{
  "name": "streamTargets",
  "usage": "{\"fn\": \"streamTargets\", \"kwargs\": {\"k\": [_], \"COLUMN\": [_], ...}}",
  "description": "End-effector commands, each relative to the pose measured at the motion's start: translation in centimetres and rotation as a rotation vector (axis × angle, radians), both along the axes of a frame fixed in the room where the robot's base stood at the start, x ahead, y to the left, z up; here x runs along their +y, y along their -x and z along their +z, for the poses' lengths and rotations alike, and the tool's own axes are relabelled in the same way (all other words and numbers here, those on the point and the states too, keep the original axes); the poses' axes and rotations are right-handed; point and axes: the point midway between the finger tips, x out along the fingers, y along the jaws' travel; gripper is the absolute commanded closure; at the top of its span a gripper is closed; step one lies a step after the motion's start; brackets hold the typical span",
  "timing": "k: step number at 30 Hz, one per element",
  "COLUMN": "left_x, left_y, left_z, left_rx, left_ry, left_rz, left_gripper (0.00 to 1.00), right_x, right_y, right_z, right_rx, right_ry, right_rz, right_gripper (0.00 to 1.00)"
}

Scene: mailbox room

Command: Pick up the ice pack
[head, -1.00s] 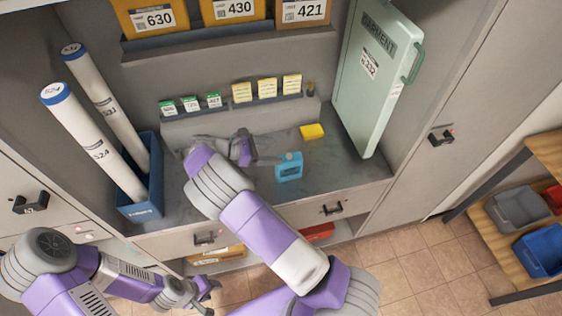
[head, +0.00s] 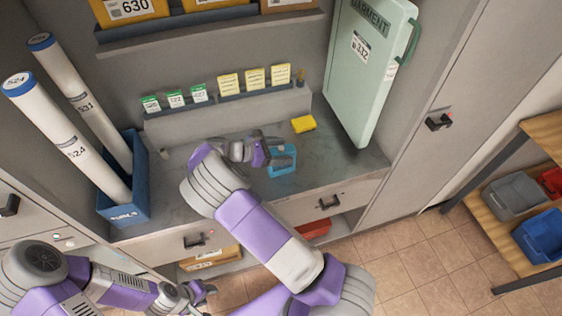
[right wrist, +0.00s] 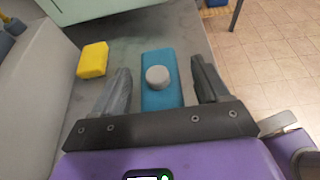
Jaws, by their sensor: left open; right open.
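The ice pack is most likely the blue block (head: 284,163) with a pale round cap, standing on the grey counter (head: 330,165). It also shows in the right wrist view (right wrist: 158,95), between the two fingers. My right gripper (head: 272,153) is open around it, with a gap on each side; it also shows in the right wrist view (right wrist: 160,88). In the head view the gripper covers the block's left side. My left gripper (head: 204,292) is open and empty, low in front of the drawers.
A yellow block (head: 303,124) lies on the counter behind the blue one. A green garment case (head: 368,75) stands at the right. White tubes (head: 65,125) stand in a blue bin (head: 124,208) at the left. Small cards (head: 228,83) line a ledge behind.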

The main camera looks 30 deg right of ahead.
Motion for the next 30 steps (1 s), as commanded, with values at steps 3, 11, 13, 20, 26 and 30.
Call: {"fn": "streamTargets", "kwargs": {"k": [3,11,13,20,26,30], "left_x": [0.0,0.0,0.0,-0.01,0.0,0.0], "left_y": [0.0,0.0,0.0,0.0,0.0,0.0], "left_z": [-0.03,-0.01,-0.01,-0.02,-0.02,-0.02], "left_rx": [0.0,0.0,0.0,0.0,0.0,0.0], "left_ry": [0.0,0.0,0.0,0.0,0.0,0.0], "left_rz": [0.0,0.0,0.0,0.0,0.0,0.0], "left_gripper": [0.57,0.57,0.57,0.57,0.57,0.57], "right_x": [-0.23,-0.2,-0.19,-0.18,-0.2,-0.19], "right_y": [0.05,0.03,0.03,0.03,0.01,0.01], "right_z": [-0.09,-0.06,-0.06,-0.06,0.0,0.01], "right_rx": [0.0,0.0,0.0,0.0,-0.001,-0.001], "right_ry": [0.0,0.0,0.0,0.0,0.001,0.001], "right_rz": [0.0,0.0,0.0,0.0,0.001,0.001], "right_gripper": [0.26,0.44,0.55,0.9,1.0,1.0]}}
